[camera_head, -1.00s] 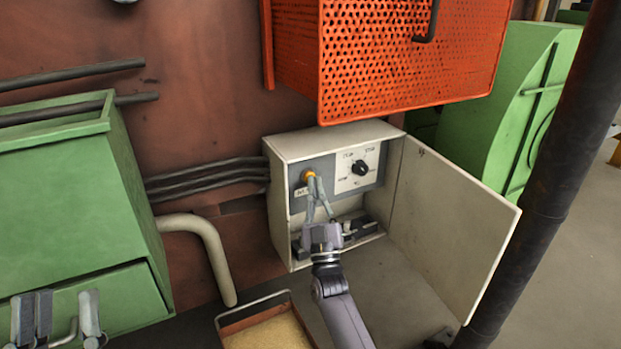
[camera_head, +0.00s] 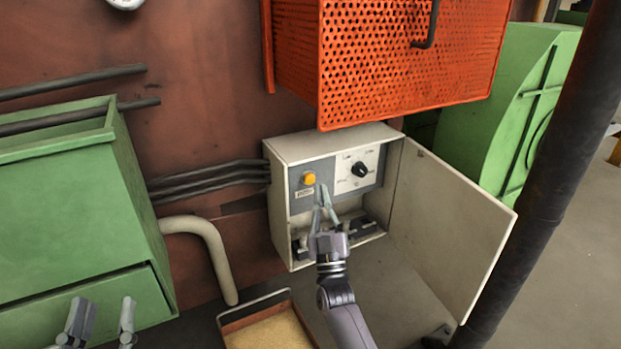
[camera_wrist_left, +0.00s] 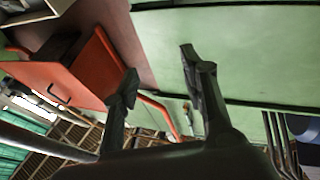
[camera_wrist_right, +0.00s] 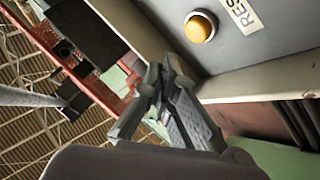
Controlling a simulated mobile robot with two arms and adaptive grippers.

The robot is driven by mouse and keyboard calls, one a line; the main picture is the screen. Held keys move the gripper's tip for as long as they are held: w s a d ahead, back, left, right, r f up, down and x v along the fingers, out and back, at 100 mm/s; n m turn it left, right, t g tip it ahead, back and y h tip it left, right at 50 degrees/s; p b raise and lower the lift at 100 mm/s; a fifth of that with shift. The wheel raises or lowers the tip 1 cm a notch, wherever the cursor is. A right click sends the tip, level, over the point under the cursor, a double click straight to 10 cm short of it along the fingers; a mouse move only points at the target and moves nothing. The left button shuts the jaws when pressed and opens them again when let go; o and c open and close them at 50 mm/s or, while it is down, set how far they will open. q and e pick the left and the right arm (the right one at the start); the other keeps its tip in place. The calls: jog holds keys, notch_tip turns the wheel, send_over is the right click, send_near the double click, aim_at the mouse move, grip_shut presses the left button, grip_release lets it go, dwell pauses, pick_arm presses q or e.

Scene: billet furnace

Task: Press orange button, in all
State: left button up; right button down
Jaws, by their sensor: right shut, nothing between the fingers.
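The orange button (camera_head: 309,178) sits on the grey panel at the left inside the open control box (camera_head: 281,213). It also shows in the right wrist view (camera_wrist_right: 200,27), beside a label whose visible letters read "RES". My right gripper (camera_head: 321,188) is shut and empty, its tips just below and right of the button and apart from it. In the right wrist view its fingers (camera_wrist_right: 163,68) meet at the tips. My left gripper (camera_head: 103,306) is open and empty in front of the green cabinet at the lower left; its two fingers stand apart in the left wrist view (camera_wrist_left: 158,68).
A black dial (camera_head: 360,170) sits right of the button. The box door (camera_head: 448,225) is swung open to the right. An orange perforated guard (camera_head: 400,60) hangs above the box. A tray (camera_head: 266,307) with yellowish contents is below. A dark post (camera_head: 545,190) stands at the right.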

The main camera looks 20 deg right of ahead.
pick_arm(q)
notch_tip(320, 180, down, 7)
jog(key=g+y+p, duration=0.1)
jog(key=g, duration=0.3)
jog(key=shift+w+a+y, duration=0.35)
jog(key=shift+w+y, duration=0.05)
pick_arm(e)
jog(key=shift+s+d, duration=0.1)
jog(key=shift+s, duration=1.1)
pick_arm(q)
jog(key=shift+r, duration=0.15)
